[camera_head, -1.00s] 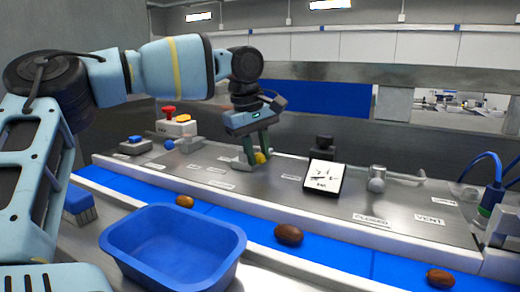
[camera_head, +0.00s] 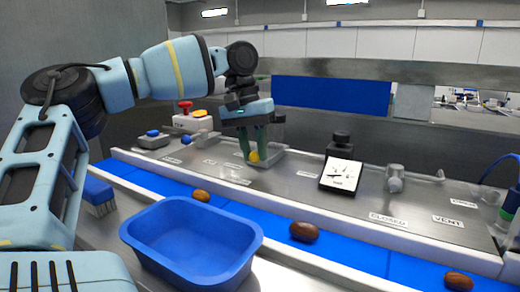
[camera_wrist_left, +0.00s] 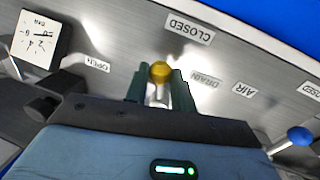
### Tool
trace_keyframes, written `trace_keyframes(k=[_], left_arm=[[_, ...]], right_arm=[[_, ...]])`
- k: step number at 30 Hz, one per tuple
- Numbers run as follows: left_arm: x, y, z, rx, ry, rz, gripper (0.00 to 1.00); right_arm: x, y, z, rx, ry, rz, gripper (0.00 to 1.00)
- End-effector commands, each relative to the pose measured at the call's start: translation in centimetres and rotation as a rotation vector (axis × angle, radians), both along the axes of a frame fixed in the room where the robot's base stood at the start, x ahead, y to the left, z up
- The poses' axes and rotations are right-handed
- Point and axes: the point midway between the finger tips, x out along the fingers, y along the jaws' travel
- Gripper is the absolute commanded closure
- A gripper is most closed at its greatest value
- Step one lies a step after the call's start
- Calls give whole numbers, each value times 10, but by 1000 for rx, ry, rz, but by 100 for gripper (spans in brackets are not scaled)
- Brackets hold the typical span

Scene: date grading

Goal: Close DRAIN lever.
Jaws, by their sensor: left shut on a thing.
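The DRAIN lever has a yellow knob (camera_head: 254,157) and stands on the steel panel in the middle of the head view. In the left wrist view the yellow knob (camera_wrist_left: 160,71) sits between the fingertips, with its pale shaft below. My left gripper (camera_head: 253,150) is shut on the lever at its knob end. The left wrist view shows my left gripper (camera_wrist_left: 160,88) with a DRAIN label (camera_wrist_left: 206,79) beside it, a CLOSED label (camera_wrist_left: 189,28) beyond the knob and an OPEN label (camera_wrist_left: 97,65) to the left. My right gripper is not in view.
A blue-knobbed lever (camera_wrist_left: 300,136) is near the AIR label. A gauge (camera_head: 341,174) and a grey-knobbed lever (camera_head: 395,183) stand right of the gripper. A blue tub (camera_head: 190,240) is in front, beside the blue belt (camera_head: 350,256) carrying brown dates (camera_head: 304,231).

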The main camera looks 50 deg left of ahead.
Motion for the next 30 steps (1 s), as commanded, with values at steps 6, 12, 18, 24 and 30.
trace_keyframes(k=[6,12,18,24,30], left_arm=[[-3,7,-1,0,2,-151,98],[-5,11,0,1,0,-243,98],[-5,14,0,1,0,-289,98],[-5,14,0,2,0,-302,98],[-6,14,0,2,0,-302,98]], right_arm=[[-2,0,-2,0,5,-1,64],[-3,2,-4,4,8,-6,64],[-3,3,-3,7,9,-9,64],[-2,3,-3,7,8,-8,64],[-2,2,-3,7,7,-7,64]])
